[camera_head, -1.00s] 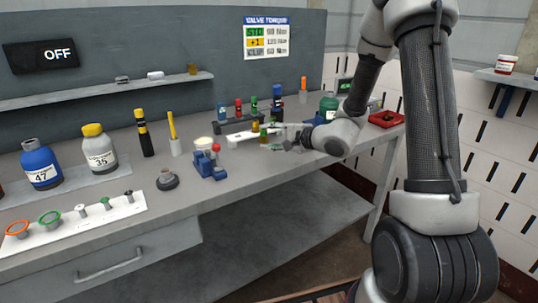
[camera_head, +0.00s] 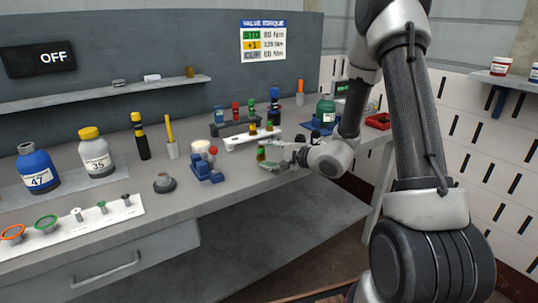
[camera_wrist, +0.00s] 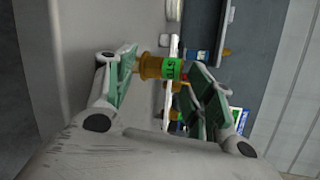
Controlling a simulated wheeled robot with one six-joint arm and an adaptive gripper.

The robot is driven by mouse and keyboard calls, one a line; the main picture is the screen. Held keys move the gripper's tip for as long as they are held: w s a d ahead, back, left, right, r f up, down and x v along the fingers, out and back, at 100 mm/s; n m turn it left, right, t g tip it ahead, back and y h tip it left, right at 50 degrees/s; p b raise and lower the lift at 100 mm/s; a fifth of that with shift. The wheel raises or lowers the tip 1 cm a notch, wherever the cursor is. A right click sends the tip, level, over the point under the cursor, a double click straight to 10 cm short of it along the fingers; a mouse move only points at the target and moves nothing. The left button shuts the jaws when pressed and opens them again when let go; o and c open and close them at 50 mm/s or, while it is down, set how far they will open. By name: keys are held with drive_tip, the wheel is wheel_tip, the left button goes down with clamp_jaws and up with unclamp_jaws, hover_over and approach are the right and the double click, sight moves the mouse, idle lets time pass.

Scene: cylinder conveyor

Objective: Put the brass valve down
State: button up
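The brass valve (camera_wrist: 152,67) has a green band with dark lettering. In the wrist view it lies between the two fingers of my gripper (camera_wrist: 162,75), with an end close to each pad, and looks held. In the head view the valve (camera_head: 261,153) shows at the fingertips of my gripper (camera_head: 268,157), in front of the white rack (camera_head: 238,142). Other brass valves (camera_head: 253,128) stand in that rack. Whether the held valve touches the bench is not clear.
A blue fixture with a red knob (camera_head: 205,166) stands left of my gripper. A dark rack of coloured items (camera_head: 228,129) stands behind the white rack. The bench front is clear.

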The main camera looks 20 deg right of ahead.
drive_tip(key=shift+r, duration=0.1)
drive_tip(key=shift+s+d+r, duration=0.1)
drive_tip(key=shift+s+d, duration=0.1)
drive_tip(key=shift+s, duration=0.05)
drive_tip(key=v, duration=1.1)
drive_tip(key=s+a+r+n+g+y, duration=0.2)
drive_tip(key=s+a+n+g, duration=0.15)
drive_tip(key=s, duration=0.25)
drive_tip(key=s+a+r+n+g+y, duration=0.1)
drive_tip(key=s+a+r+n+g, duration=0.25)
drive_tip(key=s, duration=0.25)
drive_tip(key=s+d+n+g+h, duration=0.1)
drive_tip(key=s+n+g+h, duration=0.25)
drive_tip(key=s, duration=0.55)
drive_tip(key=s+d+r+n+t+h, duration=0.1)
drive_tip(key=s+d+r+n+h, duration=0.1)
drive_tip(key=d+r+h, duration=0.2)
drive_tip(key=s+d+r+n+t+h, duration=0.1)
drive_tip(key=d+r+h, duration=0.3)
drive_tip(key=d, duration=0.6)
drive_tip(key=shift+s+d+n+t, duration=0.25)
drive_tip(key=shift+s+n+t, duration=0.15)
drive_tip(key=shift+s, duration=0.2)
drive_tip(key=shift+c, duration=0.4)
